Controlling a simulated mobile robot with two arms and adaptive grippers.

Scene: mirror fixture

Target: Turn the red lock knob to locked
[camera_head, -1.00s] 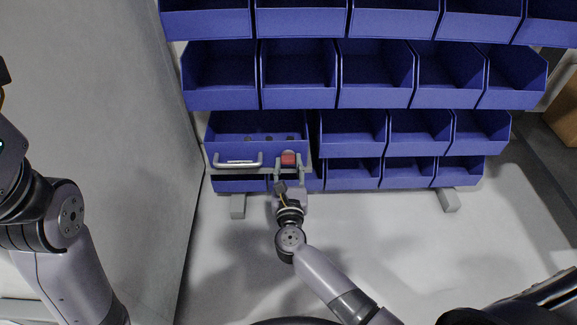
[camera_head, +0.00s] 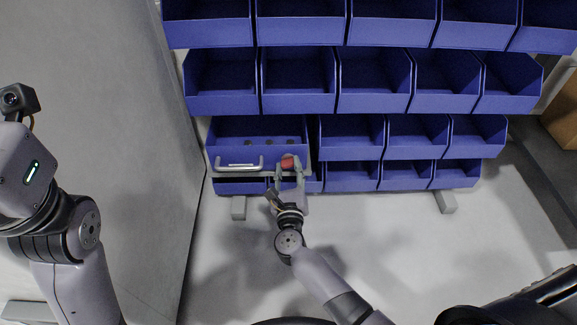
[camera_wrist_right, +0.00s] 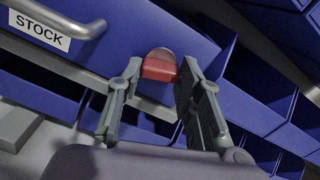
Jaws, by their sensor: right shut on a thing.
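The red lock knob (camera_head: 287,162) is on the front of a blue drawer (camera_head: 228,151), right of its handle. It also shows in the right wrist view (camera_wrist_right: 159,69), with a grey round part behind it. My right gripper (camera_head: 289,172) is shut on the knob, with one finger on each side. In the right wrist view my right gripper (camera_wrist_right: 156,84) covers the knob's sides, and the drawer front looks tilted. I cannot read any locked mark. My left arm stands at the left, and its fingers are not visible.
The drawer has a metal handle (camera_head: 239,163) and a STOCK label (camera_wrist_right: 39,28). Rows of blue bins (camera_head: 377,84) rise behind and to the right. A grey wall panel (camera_head: 125,120) stands at the left. The pale floor in front is mostly clear.

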